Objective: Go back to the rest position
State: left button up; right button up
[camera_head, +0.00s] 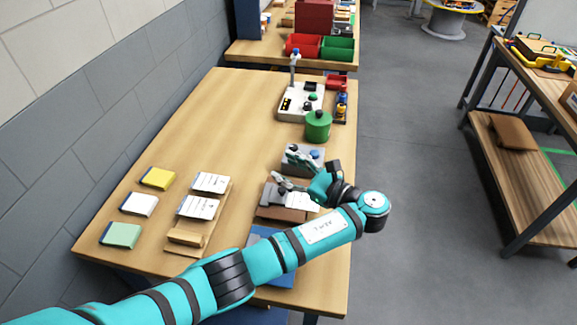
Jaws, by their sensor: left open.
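My left arm comes in from the lower left and reaches across the right side of the wooden table (150,240). My left gripper (285,170) is open and empty, with its fingers pointing left over a grey block-like fixture (313,158) and a brown-based holder (280,213). I cannot tell how high it is above them. My right gripper is not in view.
A green canister (318,125) and a white control panel (298,103) stand behind the gripper. A shelf bench (520,170) stands right, across clear grey floor.

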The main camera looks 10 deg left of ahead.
pick_arm(q)
jog(key=shift+r, duration=0.4)
